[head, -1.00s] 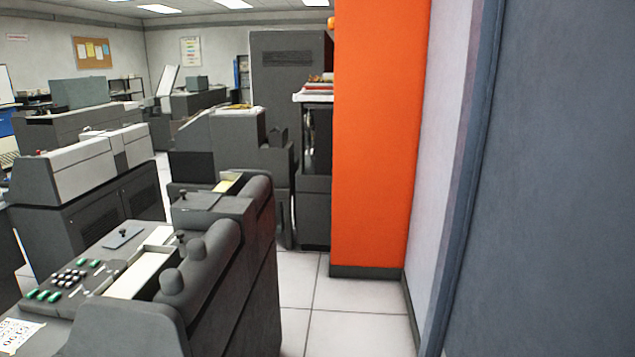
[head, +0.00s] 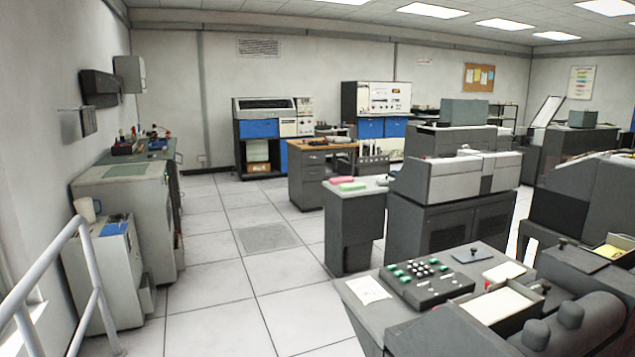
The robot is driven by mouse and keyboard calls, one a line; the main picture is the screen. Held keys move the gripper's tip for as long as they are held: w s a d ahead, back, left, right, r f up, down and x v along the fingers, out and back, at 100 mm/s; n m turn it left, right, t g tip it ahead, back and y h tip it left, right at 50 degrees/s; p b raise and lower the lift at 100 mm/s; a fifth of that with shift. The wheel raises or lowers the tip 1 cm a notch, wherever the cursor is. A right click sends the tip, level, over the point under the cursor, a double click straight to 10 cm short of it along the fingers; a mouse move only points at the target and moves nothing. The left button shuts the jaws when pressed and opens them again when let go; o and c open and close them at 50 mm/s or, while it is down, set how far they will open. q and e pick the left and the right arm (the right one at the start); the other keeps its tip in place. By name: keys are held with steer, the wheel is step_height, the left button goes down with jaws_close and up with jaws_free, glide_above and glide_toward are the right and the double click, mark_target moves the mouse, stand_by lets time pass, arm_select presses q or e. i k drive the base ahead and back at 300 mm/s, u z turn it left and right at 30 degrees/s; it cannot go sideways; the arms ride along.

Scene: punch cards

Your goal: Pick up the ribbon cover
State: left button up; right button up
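I cannot make out a ribbon cover anywhere in the head view. A wide grey-and-blue machine (head: 266,132) stands against the back wall, too far off to tell its parts. A keypunch-like grey machine (head: 415,285) with green and dark keys is at the lower right. Neither of my grippers is in view.
A white railing (head: 72,275) is at the lower left, beside a grey cabinet with a mug (head: 84,209). A wooden-topped desk (head: 322,143) and a small grey desk (head: 352,205) stand mid-room. Tiled floor (head: 215,270) is free down the left-centre aisle.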

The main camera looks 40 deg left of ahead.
mark_target(380, 181)
steer(key=u, duration=1.65)
steer(key=i, duration=4.85)
steer(key=z, duration=2.7)
steer(key=i, duration=2.2)
steer(key=u, duration=0.15)
